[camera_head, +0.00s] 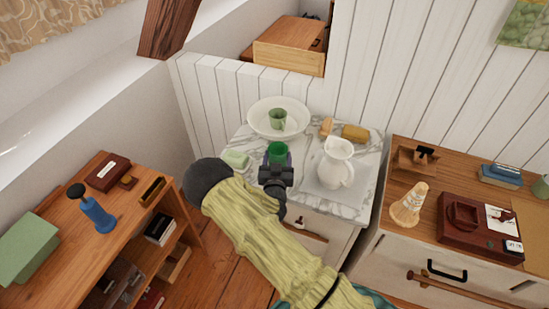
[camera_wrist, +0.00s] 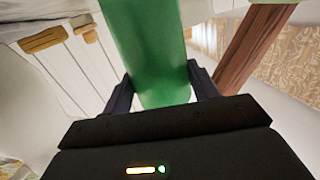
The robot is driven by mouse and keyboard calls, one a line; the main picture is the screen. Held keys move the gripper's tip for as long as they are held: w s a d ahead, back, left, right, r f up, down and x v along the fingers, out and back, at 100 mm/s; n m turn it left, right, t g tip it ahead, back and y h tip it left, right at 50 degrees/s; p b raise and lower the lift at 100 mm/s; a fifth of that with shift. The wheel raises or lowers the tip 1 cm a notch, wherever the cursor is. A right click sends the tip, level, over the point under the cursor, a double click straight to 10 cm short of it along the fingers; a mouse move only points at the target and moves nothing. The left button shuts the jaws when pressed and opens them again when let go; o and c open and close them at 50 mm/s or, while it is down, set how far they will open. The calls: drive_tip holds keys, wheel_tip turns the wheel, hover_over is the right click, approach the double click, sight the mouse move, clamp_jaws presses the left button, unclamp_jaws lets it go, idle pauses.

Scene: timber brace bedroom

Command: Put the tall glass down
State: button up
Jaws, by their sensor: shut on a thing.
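The tall glass is green; in the head view the glass (camera_head: 278,151) shows just beyond my gripper (camera_head: 277,163), over the marble-topped washstand (camera_head: 237,141). In the wrist view the green glass (camera_wrist: 148,50) fills the space between the two dark fingers of my gripper (camera_wrist: 160,92), which is shut on it. The glass's lower part is hidden behind my gripper in the head view, so I cannot tell whether it touches the marble.
A white basin (camera_head: 254,124) with a green mug (camera_head: 278,119) stands behind the glass. A pale green block (camera_head: 236,159) lies at the left edge.

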drive_tip(key=shift+d, duration=0.15)
drive_tip(key=shift+f, duration=0.15)
drive_tip(key=o, duration=1.1)
drive_tip(key=shift+s+a, duration=0.1)
drive_tip(key=shift+a, duration=0.1)
drive_tip(key=s+b, duration=0.2)
drive_tip(key=s, duration=1)
drive_tip(key=shift+a, duration=0.25)
